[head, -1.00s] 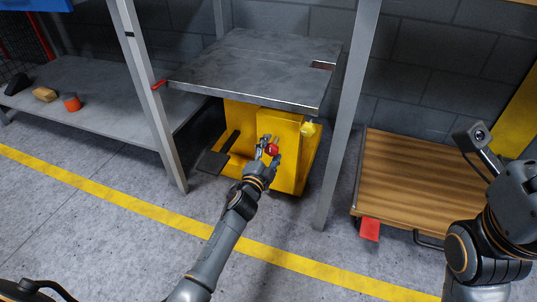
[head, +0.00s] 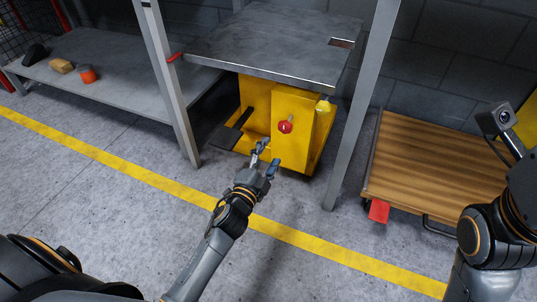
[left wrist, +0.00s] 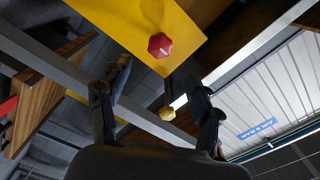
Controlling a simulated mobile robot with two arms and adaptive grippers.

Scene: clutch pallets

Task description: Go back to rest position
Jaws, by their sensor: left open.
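My left gripper (head: 266,156) is open and empty in the head view, in front of and below the red knob (head: 285,127) on the yellow pallet lift (head: 291,140). A gap separates the fingers from the knob. In the left wrist view the open fingers (left wrist: 160,85) show at both sides, with the red knob (left wrist: 160,45) beyond them on the yellow panel. My right arm shows at the right edge of the head view, but its fingers are not visible.
The lift's grey tabletop (head: 280,45) overhangs the yellow body between two grey posts. A wooden cart (head: 435,170) stands to the right. A low grey shelf (head: 110,88) with small objects is at left. The floor in front is clear, with a yellow line (head: 120,165).

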